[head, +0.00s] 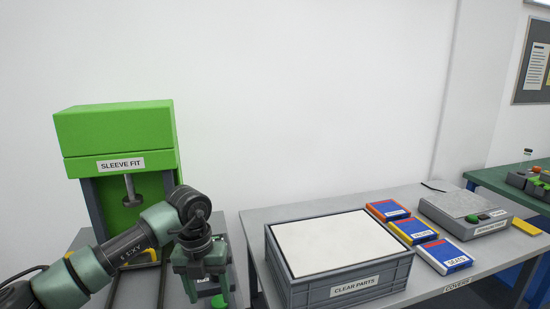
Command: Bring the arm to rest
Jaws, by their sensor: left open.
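My left arm comes in from the lower left, and its wrist bends over in front of the green press marked SLEEVE FIT (115,140). My left gripper (213,290) points down near the bottom of the head view, just right of the press. It is open, and I see nothing held in it. A green round part (218,301) shows below it at the picture's edge; I cannot tell whether they touch. My right gripper is out of view.
A green table (500,183) stands at the far right.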

